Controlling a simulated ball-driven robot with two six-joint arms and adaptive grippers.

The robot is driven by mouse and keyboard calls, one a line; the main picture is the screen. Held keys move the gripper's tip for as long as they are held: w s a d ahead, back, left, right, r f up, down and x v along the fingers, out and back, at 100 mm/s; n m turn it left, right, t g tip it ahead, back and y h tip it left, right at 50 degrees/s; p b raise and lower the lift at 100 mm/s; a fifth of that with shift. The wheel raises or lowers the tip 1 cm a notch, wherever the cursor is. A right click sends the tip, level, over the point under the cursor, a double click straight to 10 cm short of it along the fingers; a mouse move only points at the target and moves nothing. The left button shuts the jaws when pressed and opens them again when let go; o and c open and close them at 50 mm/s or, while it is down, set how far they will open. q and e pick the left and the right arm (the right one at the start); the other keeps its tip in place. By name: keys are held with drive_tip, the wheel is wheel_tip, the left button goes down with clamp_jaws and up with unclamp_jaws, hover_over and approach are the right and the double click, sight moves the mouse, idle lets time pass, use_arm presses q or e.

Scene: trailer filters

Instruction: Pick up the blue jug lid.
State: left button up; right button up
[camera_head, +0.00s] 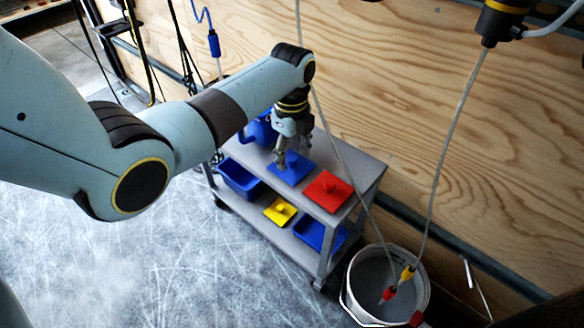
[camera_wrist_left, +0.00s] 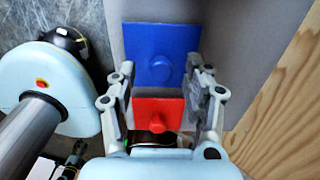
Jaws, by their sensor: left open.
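The blue jug lid (camera_head: 294,174) is a flat blue square with a round knob, lying on the cart's top shelf. My left gripper (camera_head: 289,158) is over it, pointing down, open and empty. In the left wrist view the blue lid (camera_wrist_left: 142,38) lies beyond the fingers, and its knob appears between the fingertips of my left gripper (camera_wrist_left: 161,68). I cannot tell the height of the tips above the lid. The blue jug (camera_head: 258,130) stands behind the arm, partly hidden. My right gripper is not in view.
A red lid (camera_head: 328,191) lies right beside the blue one; it shows between the fingers in the wrist view (camera_wrist_left: 145,106). The grey cart (camera_head: 367,172) holds a yellow lid (camera_head: 280,211) and blue bins below. A hose hangs near the cart's right side, above a bucket (camera_head: 358,306).

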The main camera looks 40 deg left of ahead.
use_arm(q)
drive_tip(key=shift+f, duration=0.55)
drive_tip(key=shift+r, duration=0.1)
drive_tip(key=shift+c, duration=0.2)
clamp_jaws()
drive_tip(key=shift+r, duration=0.1)
